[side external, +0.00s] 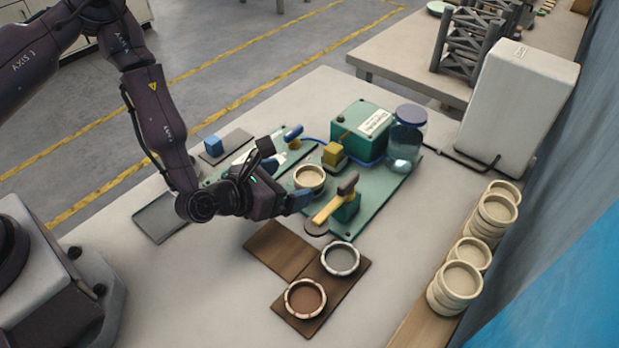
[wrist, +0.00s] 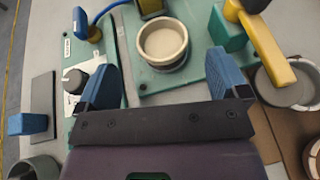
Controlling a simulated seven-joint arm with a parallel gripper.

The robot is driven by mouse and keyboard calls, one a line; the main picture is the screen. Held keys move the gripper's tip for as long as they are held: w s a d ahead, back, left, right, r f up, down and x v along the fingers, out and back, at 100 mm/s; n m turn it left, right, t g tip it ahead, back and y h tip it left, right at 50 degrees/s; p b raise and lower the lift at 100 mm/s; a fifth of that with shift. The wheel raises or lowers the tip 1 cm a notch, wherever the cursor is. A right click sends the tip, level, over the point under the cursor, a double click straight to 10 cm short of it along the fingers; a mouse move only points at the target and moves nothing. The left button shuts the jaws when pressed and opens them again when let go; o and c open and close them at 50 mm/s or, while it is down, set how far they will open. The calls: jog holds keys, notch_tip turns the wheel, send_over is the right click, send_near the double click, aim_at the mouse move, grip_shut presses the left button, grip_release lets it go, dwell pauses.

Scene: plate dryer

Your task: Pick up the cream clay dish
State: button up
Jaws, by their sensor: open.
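The cream clay dish (side external: 309,177) sits on a round base on the green board, near the yellow block. It also shows in the wrist view (wrist: 162,42), ahead of my fingers and roughly between their lines. My gripper (side external: 301,196) is beside the dish, on its near side in the side view. Its two blue fingers are spread in the wrist view (wrist: 163,78), with nothing between them. I cannot tell from these views how high the fingers are above the board. More cream dishes (side external: 461,280) stand stacked on a wooden shelf at the right.
A yellow-handled clamp (side external: 334,203) on a green block stands close to the dish. A green box (side external: 361,132) and a glass jar (side external: 405,140) are behind. A grey-white dish (side external: 340,258) and a brown dish (side external: 305,298) rest on brown boards. The table front is clear.

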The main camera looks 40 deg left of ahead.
aim_at(319, 173)
jog(key=shift+r+x, duration=0.2)
jog(key=shift+x, duration=2.15)
jog(key=shift+d, duration=0.15)
jog(key=c, duration=1.1)
